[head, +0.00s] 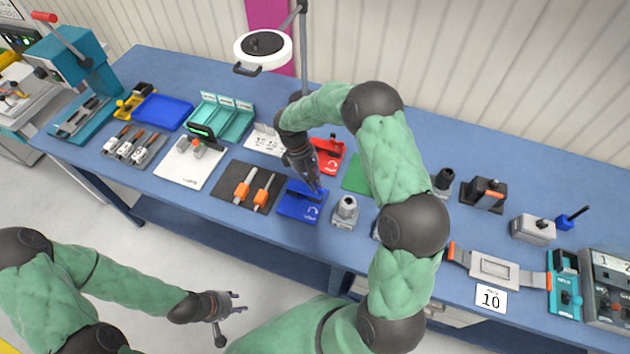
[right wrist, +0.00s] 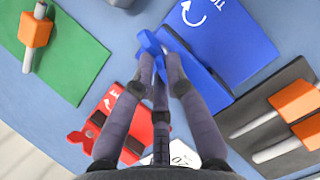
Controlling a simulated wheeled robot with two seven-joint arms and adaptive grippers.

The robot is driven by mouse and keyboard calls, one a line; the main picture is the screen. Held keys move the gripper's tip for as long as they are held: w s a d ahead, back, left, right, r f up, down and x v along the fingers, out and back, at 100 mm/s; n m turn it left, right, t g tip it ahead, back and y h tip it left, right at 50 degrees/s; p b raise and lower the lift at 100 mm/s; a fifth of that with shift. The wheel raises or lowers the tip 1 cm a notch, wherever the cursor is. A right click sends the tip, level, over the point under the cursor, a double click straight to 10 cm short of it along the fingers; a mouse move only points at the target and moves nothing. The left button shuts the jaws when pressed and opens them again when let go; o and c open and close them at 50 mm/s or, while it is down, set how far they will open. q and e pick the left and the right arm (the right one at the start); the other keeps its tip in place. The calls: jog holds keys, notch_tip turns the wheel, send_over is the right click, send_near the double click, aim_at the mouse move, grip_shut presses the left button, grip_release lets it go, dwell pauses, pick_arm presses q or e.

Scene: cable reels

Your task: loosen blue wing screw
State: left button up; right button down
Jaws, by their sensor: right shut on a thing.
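The blue fixture (head: 300,208) with a white rotation arrow lies near the front edge of the table. It also shows in the right wrist view (right wrist: 225,40). My right gripper (head: 316,186) points down over it and is shut on the blue wing screw (right wrist: 149,42), whose wing shows between and just past the fingertips. In the head view the fingers mostly hide the screw. My left gripper (head: 236,304) is off the table at the lower left, empty, with its fingers spread.
A red fixture (head: 328,158) with a similar arrow lies behind the blue one. A dark mat with orange-handled tools (head: 243,190) is to the left, a grey block (head: 345,212) close on the right. A green mat (right wrist: 85,70) lies nearby. My right arm covers the table's middle.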

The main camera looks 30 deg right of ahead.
jog(key=shift+a+n+t+h, duration=0.15)
jog(key=shift+n+t+h, duration=0.1)
jog(key=shift+n, duration=0.65)
jog(key=shift+a+n+t+h, duration=0.15)
jog(key=shift+n+h, duration=0.1)
jog(key=shift+n, duration=0.65)
jog(key=c, duration=1.2)
grip_release()
jog(key=shift+c, duration=0.2)
jog(key=shift+r, duration=0.1)
jog(key=v, duration=1.1)
jog(key=shift+a+r, duration=0.25)
jog(key=shift+r, duration=0.1)
